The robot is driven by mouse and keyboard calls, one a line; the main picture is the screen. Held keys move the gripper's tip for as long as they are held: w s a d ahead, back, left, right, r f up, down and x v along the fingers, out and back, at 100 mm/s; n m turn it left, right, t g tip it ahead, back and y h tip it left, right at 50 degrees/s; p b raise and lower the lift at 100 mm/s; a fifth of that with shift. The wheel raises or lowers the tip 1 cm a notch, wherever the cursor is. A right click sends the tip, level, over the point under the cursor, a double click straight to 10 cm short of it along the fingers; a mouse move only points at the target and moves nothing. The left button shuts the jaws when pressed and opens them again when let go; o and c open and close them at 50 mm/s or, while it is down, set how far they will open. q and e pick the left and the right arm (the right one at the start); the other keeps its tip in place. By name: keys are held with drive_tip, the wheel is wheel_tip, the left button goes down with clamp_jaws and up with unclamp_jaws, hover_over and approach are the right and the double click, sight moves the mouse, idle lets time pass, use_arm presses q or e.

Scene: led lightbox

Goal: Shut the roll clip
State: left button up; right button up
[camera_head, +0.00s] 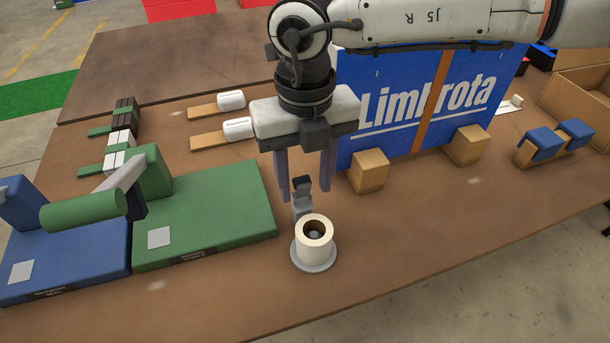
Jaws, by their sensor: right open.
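A white roll (315,240) stands upright on a round grey base (315,266) near the front middle of the table. Right behind it rises a small grey piece with a dark top (302,187), which looks like the roll clip; whether it is open or shut is hard to tell. My right gripper (304,194) points down from above, its two purple-grey fingers apart. The fingers are on either side of the clip in the picture, with gaps showing on both sides; contact is not visible. My left gripper is not in view.
A green fixture (220,210) and a blue fixture (70,260) stand to the left. A large blue Limbrota box (400,130) is behind, with wooden blocks (369,172) in front of it. The table right of the roll is clear.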

sight(305, 187)
drive_tip(key=c, duration=1)
drive_tip(key=shift+c, duration=0.3)
drive_tip(key=shift+r, duration=0.1)
drive_tip(key=o, duration=1.1)
drive_tip(key=shift+c, duration=0.2)
wheel_tip(305, 187, up, 10)
drive_tip(key=b, duration=0.1)
drive_tip(key=shift+r, duration=0.15)
